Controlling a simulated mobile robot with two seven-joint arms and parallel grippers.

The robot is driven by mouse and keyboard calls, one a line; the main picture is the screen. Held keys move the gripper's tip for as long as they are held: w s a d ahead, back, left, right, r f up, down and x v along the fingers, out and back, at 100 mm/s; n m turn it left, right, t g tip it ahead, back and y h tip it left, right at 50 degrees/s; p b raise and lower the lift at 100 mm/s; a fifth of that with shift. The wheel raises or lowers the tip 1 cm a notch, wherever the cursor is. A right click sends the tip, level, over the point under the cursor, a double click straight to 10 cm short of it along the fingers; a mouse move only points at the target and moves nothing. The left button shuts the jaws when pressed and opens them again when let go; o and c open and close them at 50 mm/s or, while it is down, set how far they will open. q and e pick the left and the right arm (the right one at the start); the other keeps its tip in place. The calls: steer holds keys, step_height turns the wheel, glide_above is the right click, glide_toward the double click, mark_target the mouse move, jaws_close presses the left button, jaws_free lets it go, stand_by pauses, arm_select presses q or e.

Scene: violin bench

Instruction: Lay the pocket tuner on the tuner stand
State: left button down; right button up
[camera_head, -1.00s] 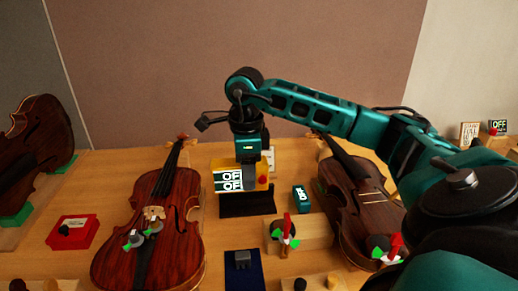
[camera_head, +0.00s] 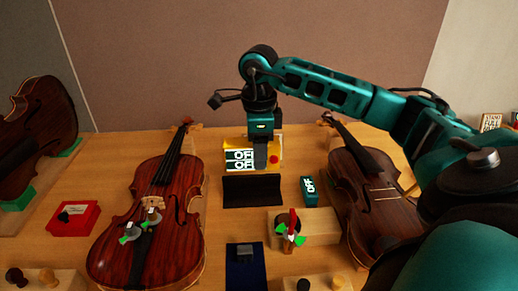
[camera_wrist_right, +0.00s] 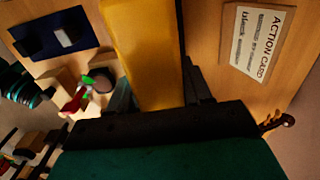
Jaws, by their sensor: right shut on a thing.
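The black tuner stand (camera_head: 252,190) is on the bench, just below the tuner in the head view. A gap shows between them, and the tuner appears raised; its exact height is unclear. My left gripper is not in view.
Violins lie left (camera_head: 150,225) and right (camera_head: 375,205) of the stand. A teal OFF device (camera_head: 309,190) is right of it, and a wooden block (camera_head: 318,226) nearer. A red box (camera_head: 72,218) and blue mat (camera_head: 245,272) also lie here. An action card (camera_wrist_right: 257,40) shows in the wrist view.

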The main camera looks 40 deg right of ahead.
steer(key=shift+f+b, duration=1.95)
steer(key=shift+f, duration=0.85)
steer(key=shift+f+b, duration=0.6)
steer(key=shift+f, duration=0.35)
steer(key=o, duration=1.2)
